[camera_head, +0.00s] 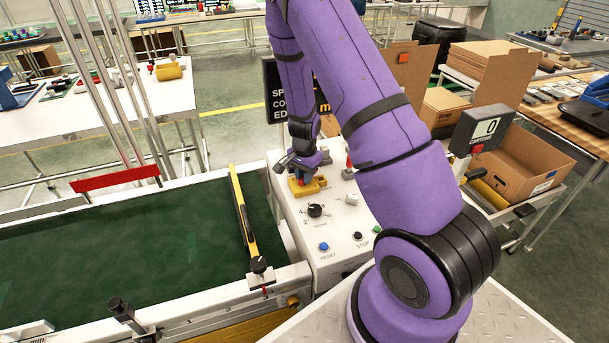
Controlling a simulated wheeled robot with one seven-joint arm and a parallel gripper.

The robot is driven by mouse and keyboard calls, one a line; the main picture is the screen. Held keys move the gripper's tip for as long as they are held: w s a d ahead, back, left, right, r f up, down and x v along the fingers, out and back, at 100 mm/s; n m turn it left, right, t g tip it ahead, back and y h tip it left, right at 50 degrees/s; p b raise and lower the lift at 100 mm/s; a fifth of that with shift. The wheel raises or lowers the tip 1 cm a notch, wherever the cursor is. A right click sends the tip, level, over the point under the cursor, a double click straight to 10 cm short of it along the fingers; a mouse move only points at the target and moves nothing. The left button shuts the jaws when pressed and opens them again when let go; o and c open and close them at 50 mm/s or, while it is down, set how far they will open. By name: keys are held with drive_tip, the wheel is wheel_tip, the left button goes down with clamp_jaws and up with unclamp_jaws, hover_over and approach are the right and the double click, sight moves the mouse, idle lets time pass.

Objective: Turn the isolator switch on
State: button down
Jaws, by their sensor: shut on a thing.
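The isolator switch has a yellow base plate (309,188) on the white control panel (334,228), at its far left part. My gripper (302,176) points down over this plate and is shut on the switch's handle.
The panel also carries a black selector knob (315,210), a blue reset button (323,246) and a black stop button (358,236). A red-topped part (349,163) stands just right of my gripper. A green conveyor belt (110,255) runs at left.

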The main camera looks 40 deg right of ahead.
drive_tip(key=m, duration=0.7)
idle(0.6)
drive_tip(key=c, duration=1)
unclamp_jaws()
drive_tip(key=shift+c, duration=0.2)
wheel_tip(320, 180, up, 11)
drive_tip(key=shift+f, duration=0.1)
